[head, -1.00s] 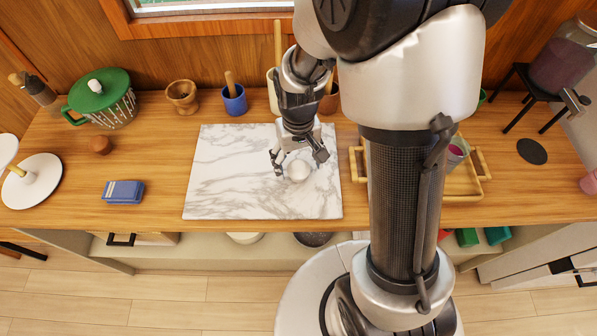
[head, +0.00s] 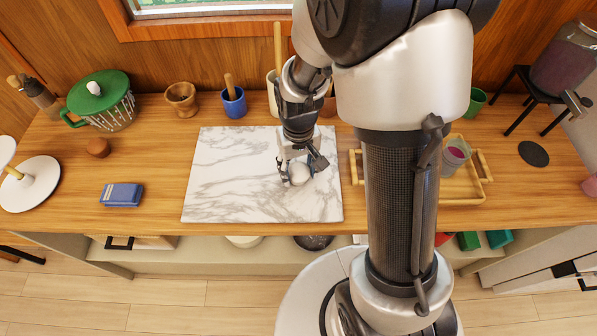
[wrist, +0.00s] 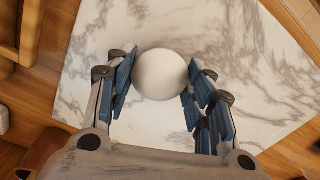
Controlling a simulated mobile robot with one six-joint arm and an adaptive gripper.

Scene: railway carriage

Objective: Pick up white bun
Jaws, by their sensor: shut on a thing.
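The white bun (head: 299,174) is a small round ball at the right part of the marble board (head: 225,180). My gripper (head: 297,176) reaches down over the board with a finger on each side of the bun. In the wrist view the bun (wrist: 161,74) sits between the blue-padded fingertips of my gripper (wrist: 158,85), which is shut on it. Marble shows around the bun; whether it is lifted off the board I cannot tell. Part of the bun is hidden by the fingers in the head view.
A bamboo tray (head: 480,194) with a cup (head: 456,153) stands right of the board, partly behind my arm. A blue box (head: 122,194) and a brown ball (head: 98,147) lie to the left. The board's left half is clear.

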